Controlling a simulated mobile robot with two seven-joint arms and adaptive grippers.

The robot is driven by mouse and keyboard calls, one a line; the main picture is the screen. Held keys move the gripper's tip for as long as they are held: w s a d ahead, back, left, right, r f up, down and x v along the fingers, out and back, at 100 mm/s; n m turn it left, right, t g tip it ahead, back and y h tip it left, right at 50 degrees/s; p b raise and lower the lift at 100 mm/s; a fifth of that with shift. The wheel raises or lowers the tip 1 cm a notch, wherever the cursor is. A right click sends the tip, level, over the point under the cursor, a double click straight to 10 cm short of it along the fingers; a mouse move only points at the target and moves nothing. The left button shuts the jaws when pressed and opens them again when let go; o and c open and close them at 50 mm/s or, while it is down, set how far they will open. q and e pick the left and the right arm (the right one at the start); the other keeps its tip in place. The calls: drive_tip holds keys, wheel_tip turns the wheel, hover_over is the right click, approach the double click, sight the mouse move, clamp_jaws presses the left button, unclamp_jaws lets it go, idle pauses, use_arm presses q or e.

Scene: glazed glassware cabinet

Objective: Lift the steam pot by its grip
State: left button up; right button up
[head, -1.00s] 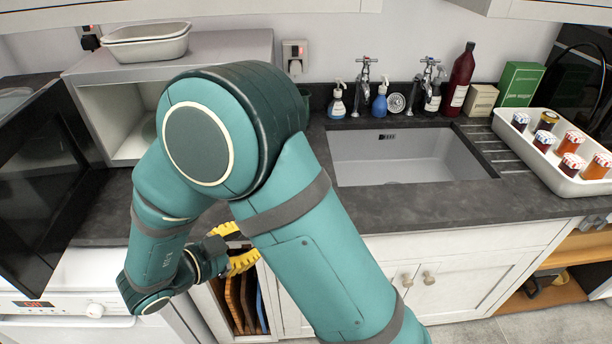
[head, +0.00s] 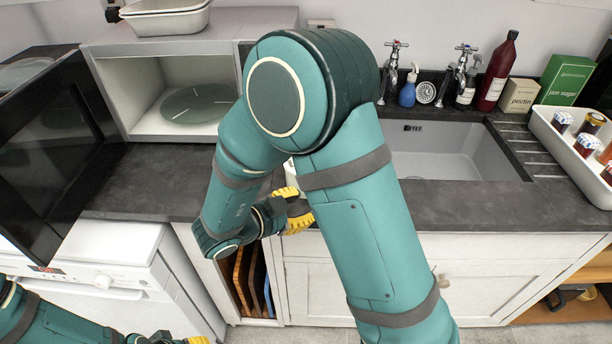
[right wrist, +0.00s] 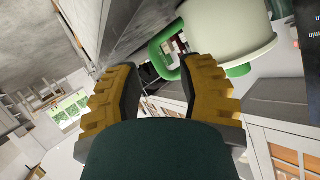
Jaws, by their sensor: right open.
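The grip appears between or just beyond the fingertips; contact cannot be told. In the head view my right gripper (head: 294,208) is at the counter's front edge, and my arm hides nearly all of the pot. My left gripper (head: 185,340) is partly cut off at the bottom; its jaws are unclear.
The dark counter (head: 140,180) is clear left of my right arm. An open microwave with a glass turntable (head: 196,104) stands behind it, its dark door swung out left. The sink (head: 450,152) lies to the right, with a white tray (head: 560,152) of jars beyond.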

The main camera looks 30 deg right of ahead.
drive_tip(key=shift+b+x, duration=0.85)
drive_tip(key=shift+x, duration=1.9)
clamp_jaws()
